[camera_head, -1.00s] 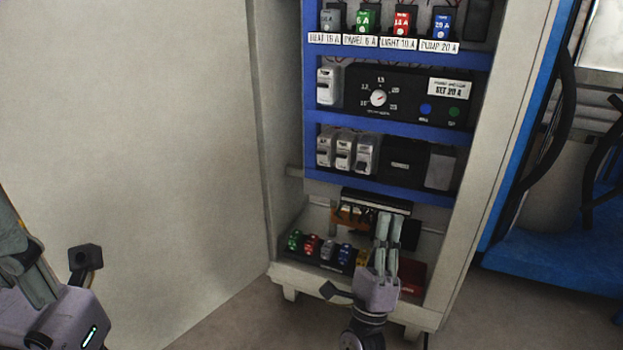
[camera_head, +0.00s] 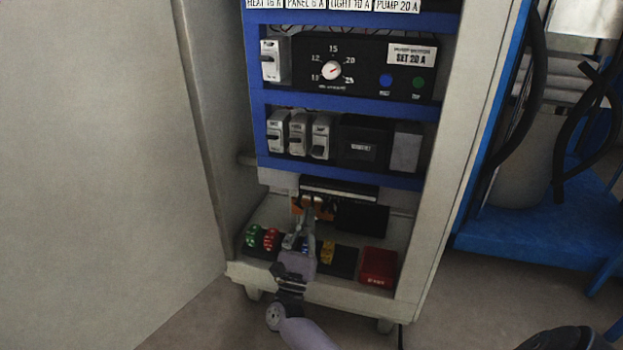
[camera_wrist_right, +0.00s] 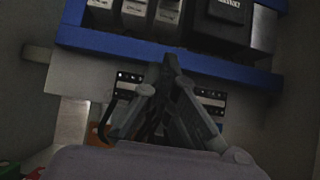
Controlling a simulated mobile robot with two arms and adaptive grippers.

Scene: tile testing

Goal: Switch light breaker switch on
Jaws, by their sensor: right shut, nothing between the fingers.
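Three grey breaker switches stand side by side on the lower blue-framed row of the cabinet: a left one (camera_head: 278,132), a middle one (camera_head: 298,134) and a right one (camera_head: 321,137). Their labels are too small to read, so I cannot tell which is the light breaker. My right gripper (camera_head: 309,212) is shut and empty, below this row and in front of the lower bay. In the right wrist view its fingertips (camera_wrist_right: 168,62) meet just below the blue rail, with the breakers' lower ends above. My left gripper is out of view.
A larger breaker (camera_head: 273,60) sits beside a dial (camera_head: 332,70) on the row above. Green and red plugs (camera_head: 262,237), a yellow plug (camera_head: 328,253) and a red box (camera_head: 378,268) are on the cabinet's bottom shelf. A blue platform (camera_head: 530,225) stands at right.

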